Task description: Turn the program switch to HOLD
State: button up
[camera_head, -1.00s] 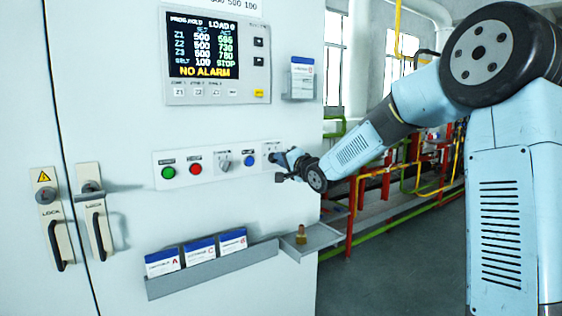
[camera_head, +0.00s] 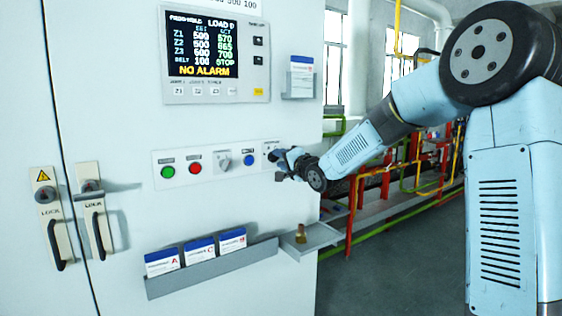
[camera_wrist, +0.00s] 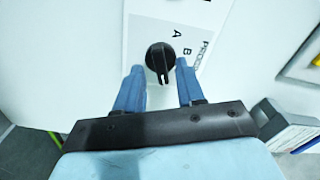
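The switch with a black round knob (camera_wrist: 160,58) and a raised grip bar shows in the wrist view, on a white label plate (camera_wrist: 150,32) marked A and B. My gripper (camera_wrist: 160,67) is open, with one blue finger on each side of the knob's lower part. I cannot tell whether the fingers touch it. In the head view my gripper (camera_head: 277,168) is at the right end of the control strip (camera_head: 218,184) and mostly hides this switch. The display (camera_head: 202,46) has a top line that seems to read PROG HOLD, and shows STOP and NO ALARM.
Below are a card rack (camera_head: 212,267) and a small shelf (camera_head: 318,238) with a brass-coloured piece (camera_head: 302,233).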

jog(key=v, duration=1.3)
jog(key=shift+s+d, duration=0.25)
jog(key=shift+s, duration=0.05)
